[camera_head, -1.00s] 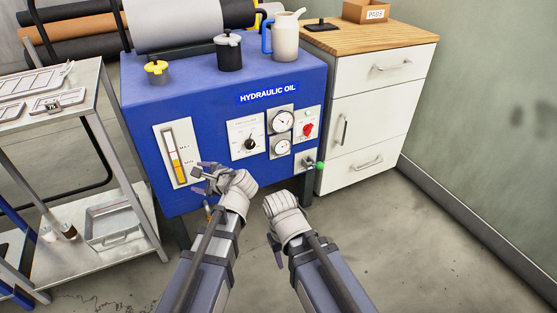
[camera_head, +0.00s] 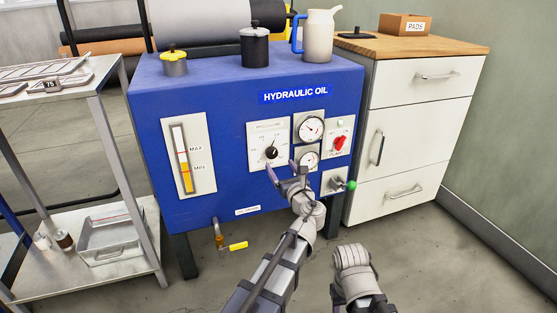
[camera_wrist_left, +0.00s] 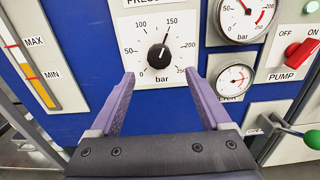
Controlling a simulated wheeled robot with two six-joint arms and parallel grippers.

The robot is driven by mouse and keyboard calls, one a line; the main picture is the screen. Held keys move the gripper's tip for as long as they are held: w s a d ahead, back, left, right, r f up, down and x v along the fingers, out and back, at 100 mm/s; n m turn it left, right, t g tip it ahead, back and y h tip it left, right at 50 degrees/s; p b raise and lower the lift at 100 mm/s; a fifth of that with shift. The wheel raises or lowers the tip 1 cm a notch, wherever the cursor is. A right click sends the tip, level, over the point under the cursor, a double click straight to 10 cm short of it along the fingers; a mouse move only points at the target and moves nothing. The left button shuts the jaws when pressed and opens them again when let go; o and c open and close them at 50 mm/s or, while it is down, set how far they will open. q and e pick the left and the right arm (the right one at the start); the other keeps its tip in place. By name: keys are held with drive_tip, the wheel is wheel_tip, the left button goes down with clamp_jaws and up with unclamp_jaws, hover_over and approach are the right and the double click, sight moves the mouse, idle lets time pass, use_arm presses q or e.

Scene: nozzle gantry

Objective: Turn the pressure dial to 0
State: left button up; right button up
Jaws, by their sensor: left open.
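The pressure dial is a black round knob (camera_head: 271,153) on a white plate on the blue hydraulic oil cabinet. In the left wrist view the knob (camera_wrist_left: 159,57) has a white pointer line that points up and slightly right, near 150. My left gripper (camera_head: 281,167) is open just below and in front of the dial. In the wrist view its fingers (camera_wrist_left: 160,78) stand apart on either side below the knob, not gripping it. My right wrist (camera_head: 352,260) is low at the right; its fingers are hidden.
Two gauges (camera_head: 311,130) and a red pump switch (camera_head: 340,143) sit right of the dial. A green-knobbed valve (camera_head: 350,185) is below the switch. An oil level gauge (camera_head: 185,160) is at left. A yellow-handled drain tap (camera_head: 237,246) hangs underneath.

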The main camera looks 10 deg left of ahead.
sight(273, 155)
use_arm(q)
drive_tip(key=x, duration=0.7)
drive_tip(key=shift+w+a, duration=0.25)
clamp_jaws()
idle(0.5)
